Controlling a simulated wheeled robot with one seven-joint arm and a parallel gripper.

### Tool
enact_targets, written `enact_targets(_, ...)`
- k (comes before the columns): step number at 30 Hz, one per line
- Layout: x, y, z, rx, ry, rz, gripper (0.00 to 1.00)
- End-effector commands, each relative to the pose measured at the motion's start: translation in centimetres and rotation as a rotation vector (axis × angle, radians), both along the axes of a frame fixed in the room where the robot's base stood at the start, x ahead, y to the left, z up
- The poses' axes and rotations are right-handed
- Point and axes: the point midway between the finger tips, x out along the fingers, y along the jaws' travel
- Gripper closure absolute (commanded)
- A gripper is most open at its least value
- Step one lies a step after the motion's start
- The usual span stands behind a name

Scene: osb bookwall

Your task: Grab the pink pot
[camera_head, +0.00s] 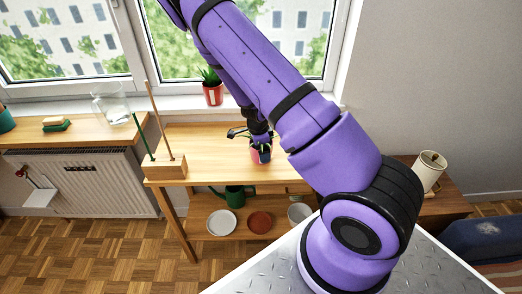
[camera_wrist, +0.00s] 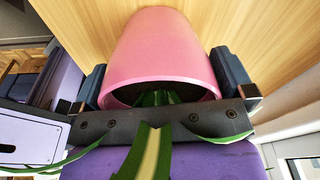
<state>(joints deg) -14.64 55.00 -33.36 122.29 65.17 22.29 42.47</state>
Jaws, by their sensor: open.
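The pink pot (camera_wrist: 160,45) fills the middle of the wrist view, with long green leaves (camera_wrist: 150,150) coming out of its open rim. My gripper (camera_wrist: 162,80) is open, with one dark finger on each side of the pot. The left finger appears slightly apart from the pot; on the right I cannot tell whether it touches. In the head view the pot (camera_head: 256,155) stands on the wooden table (camera_head: 215,140), partly hidden by my gripper (camera_head: 261,143) reaching down over it.
A red pot with a green plant (camera_head: 212,90) stands on the windowsill behind. A wooden block with upright sticks (camera_head: 166,167) is at the table's left end. The tabletop left of the pot is clear.

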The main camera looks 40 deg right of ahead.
Motion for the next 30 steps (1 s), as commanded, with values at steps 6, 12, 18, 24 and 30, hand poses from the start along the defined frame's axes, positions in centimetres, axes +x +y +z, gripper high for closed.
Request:
enact_targets(6,0.0,0.0,0.0,0.0,0.0,0.0,0.23)
enact_targets(12,0.0,0.0,0.1,0.0,-0.001,0.0,0.42)
enact_targets(18,0.0,0.0,0.3,0.0,-0.001,0.0,0.42)
enact_targets(24,0.1,0.0,1.7,-0.001,-0.002,0.001,0.42)
enact_targets(30,0.2,1.2,3.7,0.0,0.0,0.005,0.42)
